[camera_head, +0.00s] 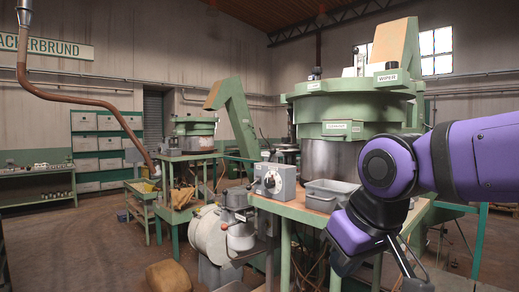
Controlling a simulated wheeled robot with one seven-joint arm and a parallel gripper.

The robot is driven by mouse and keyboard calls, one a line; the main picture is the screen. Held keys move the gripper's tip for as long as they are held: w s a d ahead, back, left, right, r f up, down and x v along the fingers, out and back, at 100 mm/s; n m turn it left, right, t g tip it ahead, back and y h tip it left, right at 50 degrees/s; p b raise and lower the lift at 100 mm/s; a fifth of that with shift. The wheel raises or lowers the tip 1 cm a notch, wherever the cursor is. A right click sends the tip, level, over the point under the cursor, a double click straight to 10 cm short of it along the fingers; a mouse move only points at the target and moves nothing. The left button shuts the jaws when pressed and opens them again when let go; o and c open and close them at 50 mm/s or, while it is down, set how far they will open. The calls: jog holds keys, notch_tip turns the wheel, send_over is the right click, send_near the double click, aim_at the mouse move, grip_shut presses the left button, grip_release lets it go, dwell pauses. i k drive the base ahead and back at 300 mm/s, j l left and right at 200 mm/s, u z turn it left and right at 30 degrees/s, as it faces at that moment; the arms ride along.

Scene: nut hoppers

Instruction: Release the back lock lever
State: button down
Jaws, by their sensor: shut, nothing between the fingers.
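A large green hopper machine (340,107) with a grey drum below stands on a green bench at centre right. A small dark upright part (316,73) and a pale upright part (357,62) stand on its top rim. I cannot tell whether either is the back lock lever; no lever is marked as such. A plate reading "WIPER" (387,77) is at the upper right of the rim. My gripper (412,272) hangs low at the right, below and apart from the hopper top, pointing downward and partly cut off by the bottom edge. It is shut and empty.
A grey control box with a dial (270,180) and a grey metal bin (330,194) stand on the bench (290,208). A pale round machine (213,235) stands in front. A smaller green hopper (193,126) is further back. Open floor (90,250) lies at the left.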

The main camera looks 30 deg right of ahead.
aim_at(272, 150)
jog(key=i+j, duration=0.3)
jog(key=i, duration=0.15)
jog(key=i+j+z, duration=0.1)
jog(key=i+j, duration=0.15)
jog(key=i, duration=0.2)
jog(key=i+j, duration=0.3)
jog(key=i, duration=0.15)
jog(key=z, duration=0.05)
